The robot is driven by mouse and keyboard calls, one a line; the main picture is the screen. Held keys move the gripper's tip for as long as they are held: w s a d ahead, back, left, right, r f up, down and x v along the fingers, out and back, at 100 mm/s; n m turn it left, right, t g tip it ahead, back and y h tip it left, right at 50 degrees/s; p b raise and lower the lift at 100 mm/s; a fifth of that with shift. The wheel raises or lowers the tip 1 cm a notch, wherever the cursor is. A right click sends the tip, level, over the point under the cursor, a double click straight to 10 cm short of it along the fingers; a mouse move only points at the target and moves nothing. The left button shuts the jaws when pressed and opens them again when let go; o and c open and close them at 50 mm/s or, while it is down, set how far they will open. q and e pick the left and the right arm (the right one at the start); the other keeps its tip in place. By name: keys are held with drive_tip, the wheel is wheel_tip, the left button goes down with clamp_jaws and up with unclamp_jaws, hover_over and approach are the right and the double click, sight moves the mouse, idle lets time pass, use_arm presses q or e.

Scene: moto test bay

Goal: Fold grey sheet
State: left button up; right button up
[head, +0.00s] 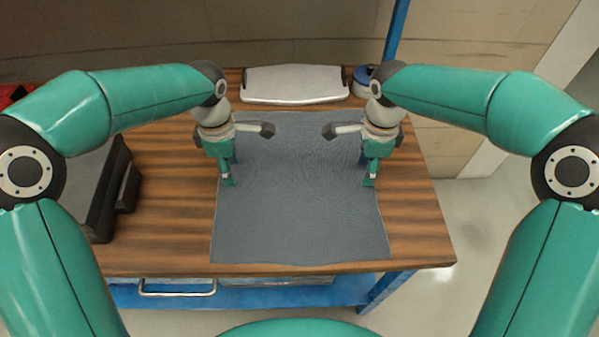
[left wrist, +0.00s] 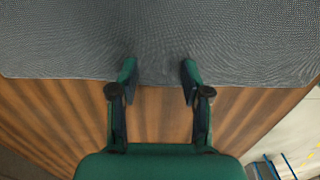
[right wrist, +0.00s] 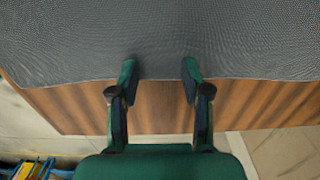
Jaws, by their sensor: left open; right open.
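The grey sheet (head: 298,205) lies spread out and mostly flat on the wooden table (head: 175,220). My left gripper (head: 227,182) points down at the sheet's left edge. In the left wrist view its fingertips (left wrist: 159,68) are open, one on each side of a stretch of the sheet (left wrist: 70,35) near its edge. My right gripper (head: 369,182) points down at the sheet's right edge. In the right wrist view its fingertips (right wrist: 160,70) are open in the same way over the sheet's border (right wrist: 70,45). I cannot tell whether the fingertips touch the cloth.
A white and black device (head: 295,84) stands at the back of the table, behind the sheet. A blue and white round item (head: 362,82) is beside it, partly behind my right arm. A dark case (head: 104,190) stands at the left. Bare wood lies on both sides of the sheet.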

use_arm(q)
drive_tip(key=shift+f, duration=0.25)
use_arm(e)
drive_tip(key=shift+f, duration=0.25)
use_arm(q)
drive_tip(key=c, duration=0.7)
use_arm(e)
drive_tip(key=c, duration=0.7)
use_arm(q)
clamp_jaws()
use_arm(e)
clamp_jaws()
drive_tip(key=shift+s, duration=0.1)
use_arm(q)
drive_tip(key=shift+s, duration=0.15)
use_arm(e)
drive_tip(key=shift+s+f, duration=0.1)
